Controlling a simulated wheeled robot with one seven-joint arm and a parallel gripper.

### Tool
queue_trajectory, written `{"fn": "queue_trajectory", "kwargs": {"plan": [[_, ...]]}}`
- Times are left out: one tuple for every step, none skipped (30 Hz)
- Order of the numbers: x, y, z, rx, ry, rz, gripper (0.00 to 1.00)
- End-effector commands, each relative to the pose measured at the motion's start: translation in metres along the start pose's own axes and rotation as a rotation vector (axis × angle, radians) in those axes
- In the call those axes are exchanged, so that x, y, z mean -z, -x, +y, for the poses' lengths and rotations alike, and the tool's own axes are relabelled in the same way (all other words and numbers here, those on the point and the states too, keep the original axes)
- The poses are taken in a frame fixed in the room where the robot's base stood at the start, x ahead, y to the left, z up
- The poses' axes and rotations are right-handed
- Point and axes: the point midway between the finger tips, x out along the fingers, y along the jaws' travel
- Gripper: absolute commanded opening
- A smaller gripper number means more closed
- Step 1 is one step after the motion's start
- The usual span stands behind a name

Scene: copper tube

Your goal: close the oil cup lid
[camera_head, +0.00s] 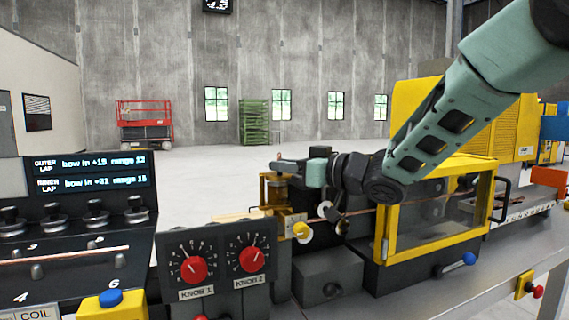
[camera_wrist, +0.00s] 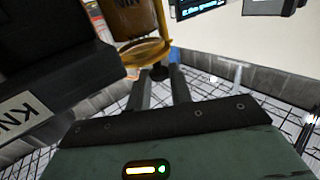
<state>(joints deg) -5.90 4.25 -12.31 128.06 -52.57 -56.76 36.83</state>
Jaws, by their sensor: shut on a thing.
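The oil cup (camera_wrist: 128,20) is an amber cylinder in a brass frame at the top of the wrist view. In the head view its brass body (camera_head: 275,192) stands left of centre, behind the knob panel. The gold lid (camera_wrist: 147,52) is at the end of the cup nearest my gripper, with a small dark knob (camera_wrist: 158,72). My gripper (camera_wrist: 161,84) is shut on this knob, with one finger on each side. In the head view my gripper (camera_head: 285,164) reaches in from the right, just above the cup. I cannot tell whether the lid sits flush.
The knob panel (camera_head: 220,265) with two red dials stands in front of the cup. A yellow-framed guard (camera_head: 435,215) stands right of it, below my arm. A copper tube (camera_head: 425,198) runs along the machine. The grey bench (camera_head: 440,292) has bare room at front right.

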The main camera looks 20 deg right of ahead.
Motion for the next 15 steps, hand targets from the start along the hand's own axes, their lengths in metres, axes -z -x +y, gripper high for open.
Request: {"fn": "queue_trajectory", "kwargs": {"plan": [[0.0023,-0.0004,0.0037,0.023,0.001,-0.001,0.00],[0.0020,-0.0007,0.0047,0.038,-0.001,-0.002,0.00],[0.0024,-0.0012,0.0053,0.060,0.001,-0.001,0.00],[0.0024,-0.0015,0.0058,0.076,0.001,0.000,0.00],[0.0022,-0.0018,0.0069,0.089,0.000,-0.001,0.00],[0.0023,-0.0020,0.0073,0.107,0.001,0.000,0.00],[0.0021,-0.0024,0.0077,0.118,0.001,0.000,0.00],[0.0020,-0.0027,0.0078,0.130,0.002,0.000,0.00],[0.0020,-0.0030,0.0085,0.142,0.001,0.001,0.00],[0.0020,-0.0031,0.0087,0.150,0.001,0.001,0.00],[0.0019,-0.0031,0.0089,0.158,0.001,0.002,0.00],[0.0018,-0.0033,0.0092,0.165,0.001,0.002,0.00],[0.0016,-0.0035,0.0094,0.170,0.001,0.002,0.00],[0.0015,-0.0037,0.0095,0.174,0.001,0.002,0.00],[0.0015,-0.0038,0.0095,0.179,0.002,0.002,0.00]]}}
